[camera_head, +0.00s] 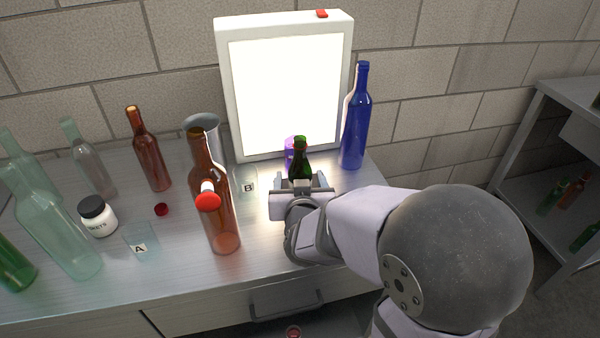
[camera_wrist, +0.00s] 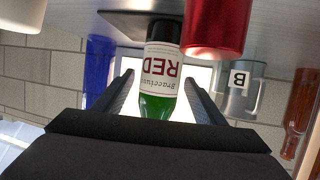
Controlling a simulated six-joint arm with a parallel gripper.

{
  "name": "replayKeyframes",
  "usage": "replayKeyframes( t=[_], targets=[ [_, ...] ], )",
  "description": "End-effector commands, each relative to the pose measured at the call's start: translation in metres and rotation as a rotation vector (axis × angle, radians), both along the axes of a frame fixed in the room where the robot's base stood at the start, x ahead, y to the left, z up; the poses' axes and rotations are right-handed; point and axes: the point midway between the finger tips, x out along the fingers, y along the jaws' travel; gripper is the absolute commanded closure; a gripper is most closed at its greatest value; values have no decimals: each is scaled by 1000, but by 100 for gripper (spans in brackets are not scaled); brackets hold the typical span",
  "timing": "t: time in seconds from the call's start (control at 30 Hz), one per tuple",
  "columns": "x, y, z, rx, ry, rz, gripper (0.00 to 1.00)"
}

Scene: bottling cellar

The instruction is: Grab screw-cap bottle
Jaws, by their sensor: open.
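A green bottle (camera_head: 300,158) with a dark neck stands in front of the light panel. In the wrist view, which is upside down, the green bottle (camera_wrist: 161,68) carries a white label reading "RED". My gripper (camera_head: 302,184) is open at the near side of this bottle and hides its lower part in the head view. In the wrist view the fingers of my gripper (camera_wrist: 159,82) flank the bottle, with a gap on each side. I cannot make out the cap clearly.
A blue bottle (camera_head: 354,120) stands to the right, and a brown bottle (camera_head: 219,232) to the left. The glass marked B (camera_head: 247,187) is left of my gripper. A red object (camera_wrist: 214,28) shows close beside the green bottle. The light panel (camera_head: 284,95) is behind.

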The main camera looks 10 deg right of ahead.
Motion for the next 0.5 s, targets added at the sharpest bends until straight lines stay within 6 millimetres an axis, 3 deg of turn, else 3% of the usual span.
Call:
replayKeyframes(
  t=[0.5],
  targets=[
    [20, -5, -10, 7, 2, 5, 36]
  ],
)
